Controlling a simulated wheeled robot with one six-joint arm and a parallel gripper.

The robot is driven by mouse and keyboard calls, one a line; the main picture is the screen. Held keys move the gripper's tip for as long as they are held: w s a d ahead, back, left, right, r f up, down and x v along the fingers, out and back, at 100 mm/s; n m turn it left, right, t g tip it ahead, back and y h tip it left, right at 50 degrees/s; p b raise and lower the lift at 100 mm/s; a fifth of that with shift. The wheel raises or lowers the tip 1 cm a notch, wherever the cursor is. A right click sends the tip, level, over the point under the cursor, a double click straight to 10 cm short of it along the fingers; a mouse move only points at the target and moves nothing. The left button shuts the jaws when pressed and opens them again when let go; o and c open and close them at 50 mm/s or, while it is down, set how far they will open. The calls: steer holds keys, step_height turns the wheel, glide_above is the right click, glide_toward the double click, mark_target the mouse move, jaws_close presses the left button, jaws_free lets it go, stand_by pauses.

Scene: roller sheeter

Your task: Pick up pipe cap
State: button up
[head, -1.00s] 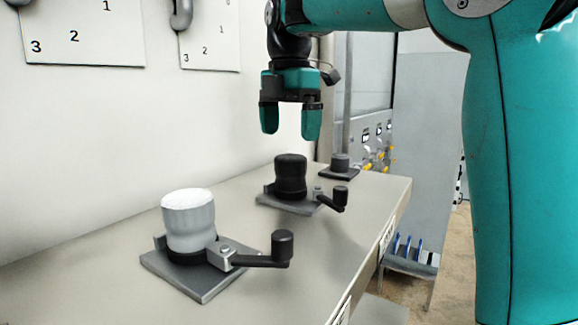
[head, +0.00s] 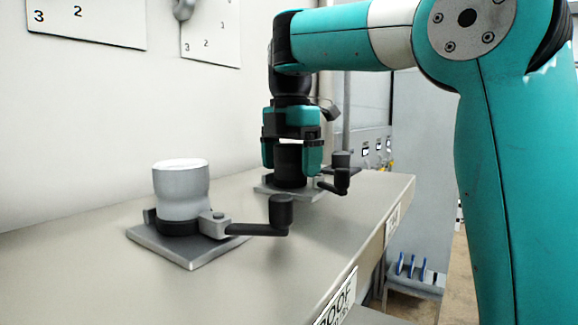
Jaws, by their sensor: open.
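A black pipe cap (head: 290,163) stands upright on a grey clamp plate (head: 270,191) in the middle of the bench. A white pipe cap (head: 181,191) stands upright on a nearer clamp plate (head: 178,252) to the left. The task does not say which cap is meant. My gripper (head: 292,169) points down over the black cap, its teal fingers open on the left and right of it. The fingers partly hide the cap's sides. I cannot tell whether they touch it.
The near clamp has a black crank handle (head: 281,213); the middle clamp has a similar handle (head: 342,180) right of my gripper. A small dark cap (head: 341,159) stands farther back. Clear bench top (head: 320,238) lies to the front right. A white wall borders the left.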

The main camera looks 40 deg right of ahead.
mark_target(290, 144)
steer(key=shift+c, duration=0.4)
steer(key=c, duration=0.9)
steer(key=shift+r, duration=0.1)
step_height(290, 144, up, 10)
steer(key=p, duration=0.9)
steer(key=shift+p, duration=0.4)
steer(key=shift+r+b, duration=0.1)
steer(key=shift+b, duration=0.55)
step_height(290, 144, up, 10)
steer(key=shift+f, duration=0.1)
